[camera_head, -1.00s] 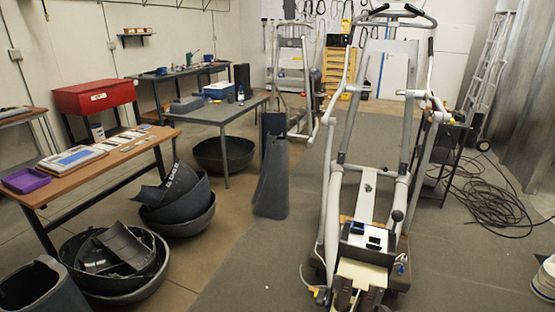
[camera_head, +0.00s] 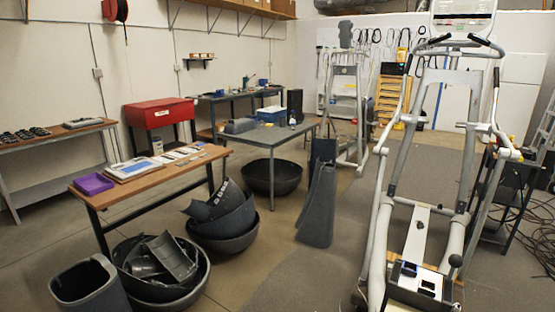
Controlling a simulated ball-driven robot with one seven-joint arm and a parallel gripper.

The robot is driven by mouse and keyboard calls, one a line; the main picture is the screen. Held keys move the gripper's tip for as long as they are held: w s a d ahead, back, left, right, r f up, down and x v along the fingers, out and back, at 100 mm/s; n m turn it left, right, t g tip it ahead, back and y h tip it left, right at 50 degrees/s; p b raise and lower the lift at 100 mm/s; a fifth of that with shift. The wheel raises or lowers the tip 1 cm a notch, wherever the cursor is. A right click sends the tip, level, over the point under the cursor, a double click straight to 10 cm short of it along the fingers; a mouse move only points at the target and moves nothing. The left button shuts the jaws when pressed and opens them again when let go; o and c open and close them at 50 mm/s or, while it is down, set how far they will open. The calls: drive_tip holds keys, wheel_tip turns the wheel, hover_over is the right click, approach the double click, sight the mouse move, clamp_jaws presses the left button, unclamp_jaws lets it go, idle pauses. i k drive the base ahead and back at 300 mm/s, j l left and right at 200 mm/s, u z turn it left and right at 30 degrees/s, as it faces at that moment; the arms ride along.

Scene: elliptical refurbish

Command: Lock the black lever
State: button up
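The elliptical machine (camera_head: 412,225) stands at the right, a light grey frame with two tall arms. A short lever with a round black knob (camera_head: 455,261) stands up at the lower right of its base; this may be the black lever. From this distance I cannot tell whether it is locked. A boxy base part with black pieces on top (camera_head: 418,282) sits just left of the knob, cut off by the bottom edge. My gripper is not in view.
A wooden table (camera_head: 140,188) and black tubs (camera_head: 160,290) with loose covers stand at the left. A dark upright cover (camera_head: 318,205) stands mid-floor. Bare floor (camera_head: 300,275) lies between the tubs and the machine. Cables (camera_head: 517,235) lie at the far right.

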sight(456, 261)
drive_tip(key=i+l, duration=0.2)
drive_tip(key=l, duration=0.25)
drive_tip(key=i+l, duration=0.25)
drive_tip(key=l, duration=0.2)
drive_tip(key=i+l, duration=0.2)
drive_tip(key=l, duration=0.25)
drive_tip(key=i+l+z, duration=0.1)
drive_tip(key=l, duration=0.3)
drive_tip(key=i+l, duration=0.55)
drive_tip(key=l, duration=0.3)
drive_tip(key=u, duration=0.85)
